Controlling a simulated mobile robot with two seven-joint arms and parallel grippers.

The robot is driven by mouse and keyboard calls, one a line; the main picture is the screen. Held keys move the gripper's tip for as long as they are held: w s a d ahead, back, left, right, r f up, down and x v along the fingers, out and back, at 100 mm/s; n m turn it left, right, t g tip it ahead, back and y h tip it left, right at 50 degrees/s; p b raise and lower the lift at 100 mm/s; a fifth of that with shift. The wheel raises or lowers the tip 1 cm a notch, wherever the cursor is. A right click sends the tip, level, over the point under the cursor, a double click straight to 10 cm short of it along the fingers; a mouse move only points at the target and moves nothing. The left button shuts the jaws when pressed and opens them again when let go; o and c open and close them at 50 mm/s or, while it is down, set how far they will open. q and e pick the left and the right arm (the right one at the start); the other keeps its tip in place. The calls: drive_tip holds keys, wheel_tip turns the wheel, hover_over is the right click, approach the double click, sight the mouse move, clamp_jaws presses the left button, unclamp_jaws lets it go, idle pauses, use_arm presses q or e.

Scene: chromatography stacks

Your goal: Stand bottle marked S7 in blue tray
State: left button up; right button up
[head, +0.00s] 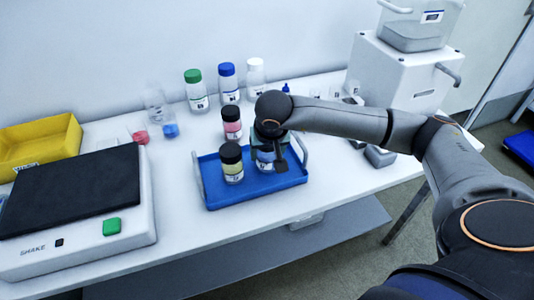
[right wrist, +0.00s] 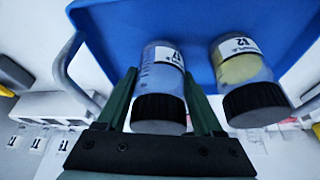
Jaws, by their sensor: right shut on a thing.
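My right gripper (head: 272,146) is shut on a black-capped bottle with pale blue contents (head: 265,159), upright over the right part of the blue tray (head: 258,193). In the right wrist view the green fingers of the gripper (right wrist: 160,103) lie either side of this bottle (right wrist: 163,72); its label appears to read S7. I cannot tell whether its base touches the tray floor. A black-capped bottle with yellow contents (head: 232,166) stands in the tray's left part; its label looks like S2 in the right wrist view (right wrist: 240,62). My left gripper is not in view.
A black-capped bottle with pink contents (head: 231,124) stands behind the tray. Green-capped (head: 196,90), blue-capped (head: 228,84) and white-capped (head: 256,78) bottles stand at the back. A shaker (head: 75,205) and yellow bin (head: 38,145) are left; a white machine (head: 395,75) is right.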

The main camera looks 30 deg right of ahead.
drive_tip(key=shift+f, duration=0.2)
drive_tip(key=shift+f, duration=0.1)
drive_tip(key=o, duration=1.1)
drive_tip(key=shift+f, duration=0.15)
drive_tip(key=shift+c, duration=0.2)
drive_tip(key=o, duration=0.5)
drive_tip(key=shift+c, duration=0.2)
drive_tip(key=shift+r, duration=0.35)
drive_tip(key=p+v, duration=0.1)
drive_tip(key=v, duration=1)
drive_tip(key=shift+s+a+r, duration=0.15)
drive_tip(key=shift+s+r, duration=0.1)
drive_tip(key=shift+r, duration=0.1)
